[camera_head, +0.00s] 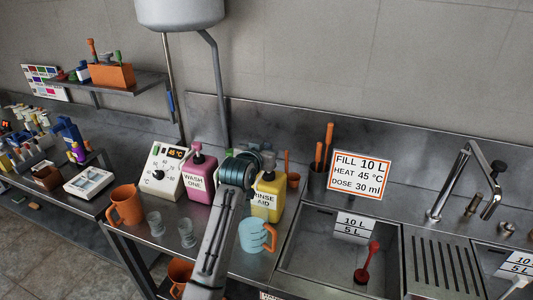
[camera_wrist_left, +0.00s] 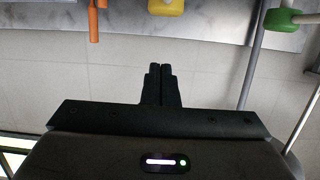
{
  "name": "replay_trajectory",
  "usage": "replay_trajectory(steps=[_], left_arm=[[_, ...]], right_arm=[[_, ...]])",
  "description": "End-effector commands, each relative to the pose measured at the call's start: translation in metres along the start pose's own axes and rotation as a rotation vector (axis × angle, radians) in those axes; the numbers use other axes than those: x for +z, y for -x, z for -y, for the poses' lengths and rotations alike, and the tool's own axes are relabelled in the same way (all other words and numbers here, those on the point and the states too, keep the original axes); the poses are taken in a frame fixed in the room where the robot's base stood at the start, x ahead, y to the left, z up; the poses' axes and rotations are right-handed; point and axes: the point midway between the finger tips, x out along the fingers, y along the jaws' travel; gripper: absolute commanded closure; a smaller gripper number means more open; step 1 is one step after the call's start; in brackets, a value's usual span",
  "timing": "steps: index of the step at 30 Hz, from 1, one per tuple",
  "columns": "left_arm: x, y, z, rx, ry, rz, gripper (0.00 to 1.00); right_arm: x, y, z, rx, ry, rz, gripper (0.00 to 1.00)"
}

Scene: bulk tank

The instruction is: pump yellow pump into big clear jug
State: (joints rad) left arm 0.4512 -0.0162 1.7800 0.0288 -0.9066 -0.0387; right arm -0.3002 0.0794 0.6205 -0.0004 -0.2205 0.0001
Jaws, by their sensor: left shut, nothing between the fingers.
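The yellow pump bottle (camera_head: 267,204), labelled RINSE AID, stands upright on the steel counter. My left arm partly covers its top. A yellow part, probably of this bottle, shows at the top edge of the left wrist view (camera_wrist_left: 166,6). The light blue, see-through jug (camera_head: 252,236) with an orange handle stands in front of the bottle, near the counter's front edge. My left gripper (camera_wrist_left: 160,68) is shut and empty. In the head view it is mostly hidden behind its own wrist, near the bottle's top; I cannot tell whether it touches. My right gripper is not in view.
A pink WASH ONE pump bottle (camera_head: 199,181) and a dial box (camera_head: 163,172) stand left of the yellow one. Two small clear beakers (camera_head: 187,234) and an orange jug (camera_head: 126,206) are at front left. A sink (camera_head: 325,258) lies to the right.

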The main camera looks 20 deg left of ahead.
Motion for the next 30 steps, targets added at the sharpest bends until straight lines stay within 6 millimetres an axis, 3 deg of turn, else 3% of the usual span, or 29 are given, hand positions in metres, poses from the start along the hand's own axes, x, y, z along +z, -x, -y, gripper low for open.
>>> replay_trajectory(steps=[3, 11, 24, 30], left_arm=[[0.002, -0.016, 0.0, 0.0, 0.0, 0.005, 1.0], [0.034, -0.022, 0.0, 0.0, 0.0, 0.001, 1.0], [0.041, -0.024, 0.0, 0.0, 0.0, 0.0, 1.0], [0.065, -0.03, 0.0, 0.0, 0.0, 0.001, 1.0]], right_arm=[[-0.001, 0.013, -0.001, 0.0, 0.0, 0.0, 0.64], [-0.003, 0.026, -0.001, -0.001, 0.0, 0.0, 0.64], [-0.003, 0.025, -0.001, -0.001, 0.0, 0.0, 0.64], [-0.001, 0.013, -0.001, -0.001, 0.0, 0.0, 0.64]])
